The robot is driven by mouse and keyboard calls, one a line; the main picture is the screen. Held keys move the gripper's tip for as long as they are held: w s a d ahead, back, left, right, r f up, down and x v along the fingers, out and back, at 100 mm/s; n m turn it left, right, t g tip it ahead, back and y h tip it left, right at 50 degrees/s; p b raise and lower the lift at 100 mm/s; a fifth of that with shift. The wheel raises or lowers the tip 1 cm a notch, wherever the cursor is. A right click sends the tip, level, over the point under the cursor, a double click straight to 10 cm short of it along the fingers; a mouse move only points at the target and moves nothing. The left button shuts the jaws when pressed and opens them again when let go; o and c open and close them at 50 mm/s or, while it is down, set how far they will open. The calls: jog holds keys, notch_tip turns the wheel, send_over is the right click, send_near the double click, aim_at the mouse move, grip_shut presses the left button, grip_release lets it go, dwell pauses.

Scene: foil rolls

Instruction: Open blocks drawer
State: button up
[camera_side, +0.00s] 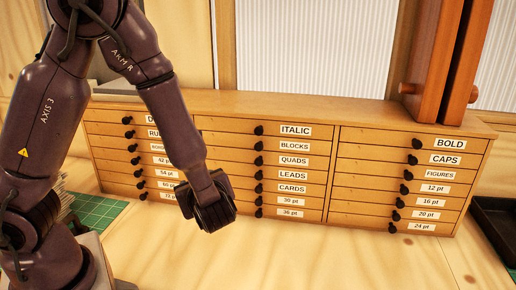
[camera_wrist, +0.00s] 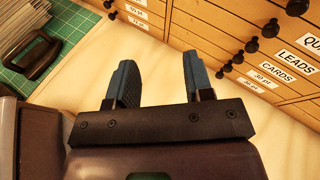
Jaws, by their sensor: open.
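The BLOCKS drawer (camera_side: 294,147) is the second from the top in the middle column of a wooden drawer cabinet (camera_side: 300,105). It is shut, flush with its neighbours, with a black round knob (camera_side: 258,146) left of its label. My gripper (camera_side: 214,215) is in front of the cabinet, low and left of the middle column's knobs, apart from them. In the wrist view its two blue fingers (camera_wrist: 157,82) are spread with nothing between them. That view shows the lower drawers, LEADS (camera_wrist: 296,61) and CARDS (camera_wrist: 275,76) among them; the BLOCKS label is not in it.
The ITALIC drawer (camera_side: 295,130) is directly above and QUADS (camera_side: 293,161) directly below, with knobs close together. A green mat (camera_side: 97,212) lies at left, a dark tray (camera_side: 493,222) at right. Reddish wooden posts (camera_side: 432,60) stand at the cabinet's right. The tabletop in front is clear.

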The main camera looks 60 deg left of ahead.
jog(key=w+d+m+t, duration=0.2)
jog(key=w+m+t, duration=0.3)
jog(key=m+t, duration=0.1)
jog(key=m+t+h, duration=0.1)
jog(key=m+t, duration=0.2)
jog(key=t, duration=0.1)
send_near(258, 148)
jog(key=x, duration=0.9)
jog(key=shift+w+a, duration=0.2)
jog(key=shift+w, duration=0.1)
